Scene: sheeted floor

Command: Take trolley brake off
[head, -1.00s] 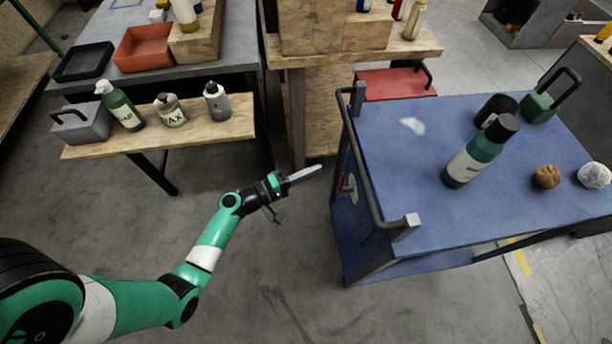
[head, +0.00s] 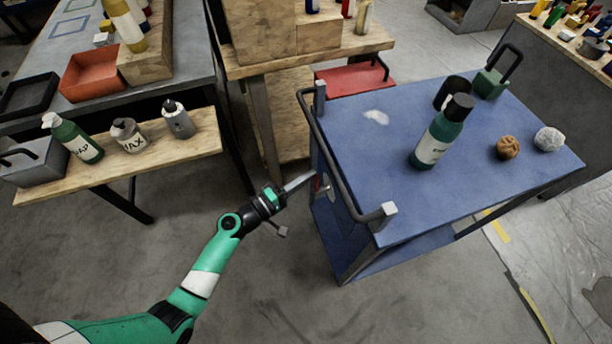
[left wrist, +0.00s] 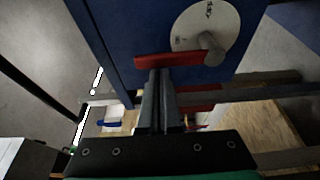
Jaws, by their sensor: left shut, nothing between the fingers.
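The blue trolley (head: 350,150) stands right of centre in the head view, with a grey tubular handle (head: 345,185) at its left end. In the left wrist view, a red lever (left wrist: 168,60) sits on a round white plate (left wrist: 222,20) with a grey knob (left wrist: 214,52), on the trolley's blue end panel (left wrist: 140,25). My left gripper (head: 312,174) is shut and empty beside the trolley's left end. In the left wrist view its fingertips (left wrist: 160,74) are just below the lever's left part; I cannot tell whether they touch. My right gripper is not in view.
On the trolley top stand a green bottle (head: 435,140), a dark cup (head: 452,90), a green weight-like block (head: 490,82), a brown ball (head: 507,147) and a pale ball (head: 548,139). A wooden bench (head: 180,150) with bottles is at left. The floor (head: 260,290) in front is clear.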

